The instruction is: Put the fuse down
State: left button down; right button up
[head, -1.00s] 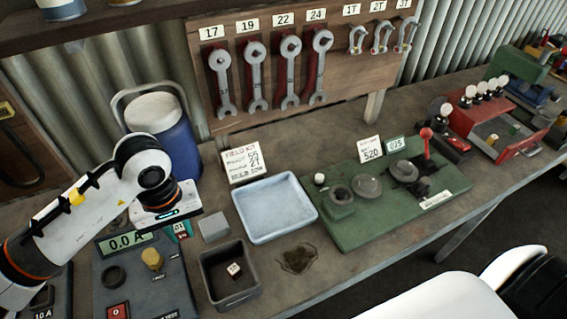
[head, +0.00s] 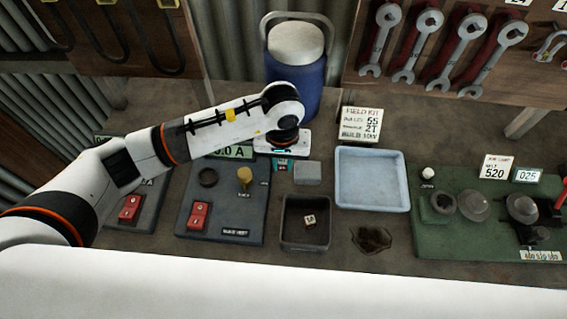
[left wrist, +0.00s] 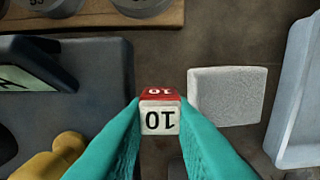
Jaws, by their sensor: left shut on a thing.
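My left gripper (head: 282,166) has teal fingers. In the left wrist view the fingers (left wrist: 160,118) are shut on a small block-like fuse (left wrist: 160,120), white on one face and red on another, both marked 10. In the head view the gripper hides this fuse. The gripper is between the test box (head: 222,205) and a small grey block (head: 307,173), behind the dark open bin (head: 287,243). A small pale cube (head: 310,221) with a mark lies in that bin. I cannot tell whether the held fuse touches the bench. My right gripper is out of view.
A pale blue tray (head: 371,205) lies right of the grey block, with a dark stain (head: 371,239) in front. A green board (head: 470,240) with fittings is farther right. A blue jug (head: 297,85) and a field kit card (head: 360,124) stand behind.

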aim_at(282, 163)
pick_arm(q)
notch_tip(282, 163, down, 2)
jog(key=shift+f+p, duration=0.1)
jog(key=shift+p, duration=0.2)
jog(key=shift+f, duration=0.25)
jog(key=shift+f+b, duration=0.2)
jog(key=shift+b, duration=0.1)
jog(key=c, duration=1.5)
grip_release()
jog(key=shift+c, duration=0.2)
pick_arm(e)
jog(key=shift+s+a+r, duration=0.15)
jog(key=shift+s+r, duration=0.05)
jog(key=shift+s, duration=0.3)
